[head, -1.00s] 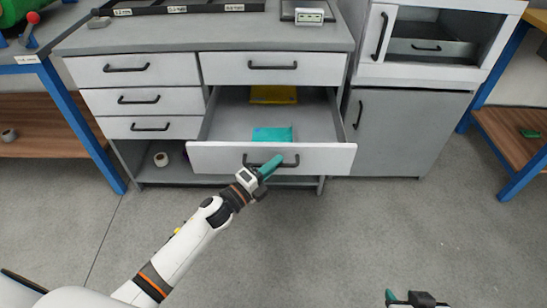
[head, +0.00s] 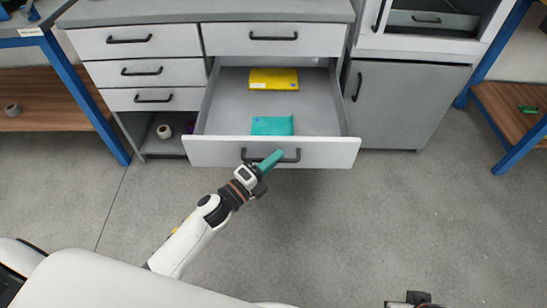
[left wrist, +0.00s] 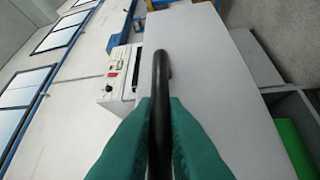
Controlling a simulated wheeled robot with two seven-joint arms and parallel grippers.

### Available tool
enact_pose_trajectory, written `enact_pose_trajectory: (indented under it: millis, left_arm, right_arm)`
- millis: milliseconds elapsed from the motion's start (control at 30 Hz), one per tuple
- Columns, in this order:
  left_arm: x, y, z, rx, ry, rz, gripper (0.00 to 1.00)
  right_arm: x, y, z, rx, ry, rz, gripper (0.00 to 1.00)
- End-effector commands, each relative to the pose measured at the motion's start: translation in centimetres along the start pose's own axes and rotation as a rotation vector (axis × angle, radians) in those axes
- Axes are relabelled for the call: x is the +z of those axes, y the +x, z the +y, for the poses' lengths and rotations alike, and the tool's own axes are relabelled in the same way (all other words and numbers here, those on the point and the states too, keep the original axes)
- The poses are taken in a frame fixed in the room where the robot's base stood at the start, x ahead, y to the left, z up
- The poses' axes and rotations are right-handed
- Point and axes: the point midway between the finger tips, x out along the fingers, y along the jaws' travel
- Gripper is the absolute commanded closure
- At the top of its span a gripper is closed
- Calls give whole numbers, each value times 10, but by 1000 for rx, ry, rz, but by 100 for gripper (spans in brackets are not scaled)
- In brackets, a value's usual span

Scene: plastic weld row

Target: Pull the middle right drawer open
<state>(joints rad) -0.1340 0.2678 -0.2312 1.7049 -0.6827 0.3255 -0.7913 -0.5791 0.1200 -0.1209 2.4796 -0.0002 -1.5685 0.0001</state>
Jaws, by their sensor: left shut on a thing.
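The middle right drawer (head: 205,152) is pulled well out of the grey cabinet. A teal packet (head: 272,126) and a yellow packet (head: 273,79) lie inside it. My left gripper (head: 270,163) is shut on the drawer's black bar handle (head: 292,158). In the left wrist view its two teal fingers (left wrist: 160,125) close on either side of the handle (left wrist: 161,75). My right gripper (head: 415,301) shows only in part at the bottom edge of the head view, and its jaws are not clear.
Three shut drawers (head: 142,72) stand to the left, and a shut drawer (head: 274,39) is above the open one. A grey cupboard (head: 398,105) stands to the right. The floor (head: 400,215) in front is clear.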

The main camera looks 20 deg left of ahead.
Motion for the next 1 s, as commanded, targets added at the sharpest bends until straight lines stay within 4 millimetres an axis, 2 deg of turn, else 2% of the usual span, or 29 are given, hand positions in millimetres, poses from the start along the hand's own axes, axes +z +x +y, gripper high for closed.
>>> enact_pose_trajectory:
  millis: [33, 67, 167, 433, 567, 667, 1000]
  left_arm:
    - [0, 0, -1, -2, 0, 0, 100]
    - [0, 0, -1, -2, 0, 0, 84]
    - [0, 0, -1, -2, 0, 0, 68]
    - [0, 0, 0, -1, 0, 0, 68]
    - [0, -8, 0, -2, -1, 1, 68]
    - [0, -24, -1, -4, -3, 1, 68]
    - [0, -95, -1, -5, -2, 1, 68]
  right_arm:
    - [0, 0, 0, 0, 0, 0, 64]
    - [0, 0, 0, 0, 0, 0, 64]
    - [0, 0, 0, 0, 0, 0, 64]
    - [0, 0, 0, 0, 0, -1, 64]
    - [0, -1, 0, 0, 0, 0, 64]
    - [-1, -2, 0, 0, 0, 8, 64]
    - [-1, -6, 0, 0, 0, 14, 64]
